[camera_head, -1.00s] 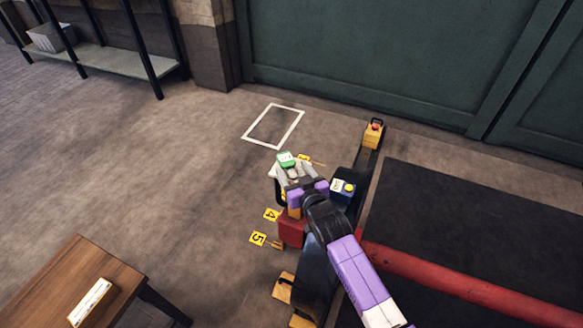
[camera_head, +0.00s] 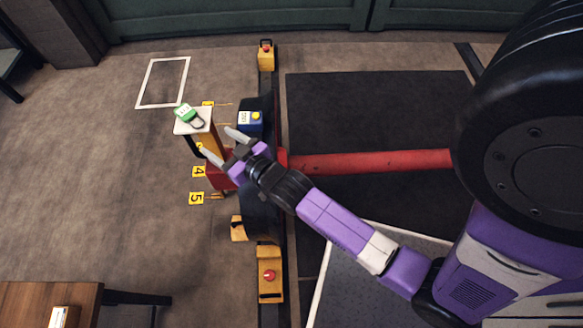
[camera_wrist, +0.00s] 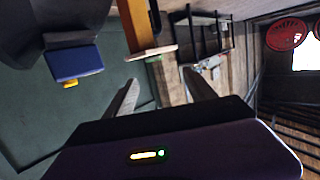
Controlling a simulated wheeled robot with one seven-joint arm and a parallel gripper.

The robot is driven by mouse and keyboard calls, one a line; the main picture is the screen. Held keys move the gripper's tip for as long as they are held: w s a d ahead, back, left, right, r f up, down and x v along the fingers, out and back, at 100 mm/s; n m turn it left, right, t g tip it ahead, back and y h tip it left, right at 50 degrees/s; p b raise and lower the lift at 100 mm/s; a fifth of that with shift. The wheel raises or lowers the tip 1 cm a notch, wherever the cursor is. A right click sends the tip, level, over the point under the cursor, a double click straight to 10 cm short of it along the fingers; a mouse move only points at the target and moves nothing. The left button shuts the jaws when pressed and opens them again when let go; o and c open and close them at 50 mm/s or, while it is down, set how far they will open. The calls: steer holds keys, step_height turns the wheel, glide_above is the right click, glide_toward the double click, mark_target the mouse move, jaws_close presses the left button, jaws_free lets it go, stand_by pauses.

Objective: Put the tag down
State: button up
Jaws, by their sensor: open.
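The green tag (camera_head: 184,112) lies on a small white plate (camera_head: 181,127) on top of an orange post (camera_head: 212,143). A grey loop-shaped part shows beside the tag. My gripper (camera_head: 217,141) is open and empty, just right of the plate and apart from the tag. In the wrist view both fingers of my gripper (camera_wrist: 168,84) are spread with nothing between them. There the white plate (camera_wrist: 150,53) and the orange post (camera_wrist: 137,25) stand beyond the fingers, and a small bit of the green tag (camera_wrist: 153,59) shows at the plate's edge.
A red pipe (camera_head: 370,160) runs right across a dark mat (camera_head: 370,110). Yellow number markers (camera_head: 197,198) stand nearby. A white floor frame (camera_head: 140,88) is empty. A wooden table (camera_head: 40,295) is at lower left.

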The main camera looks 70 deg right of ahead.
steer(key=s+a+r+n+y, duration=0.2)
steer(key=s+a+r, duration=0.1)
steer(key=s+a, duration=0.55)
steer(key=s+a+r+n+y, duration=0.1)
steer(key=s+a+r+y, duration=0.2)
steer(key=s+a, duration=0.55)
steer(key=s+r+n+y, duration=0.1)
steer(key=s+r, duration=0.5)
steer(key=s, duration=0.2)
steer(key=shift+s+r+n+t, duration=0.3)
steer(key=shift+s+n, duration=0.05)
steer(key=shift+n, duration=0.05)
step_height(320, 180, up, 12)
steer(key=p, duration=1.2)
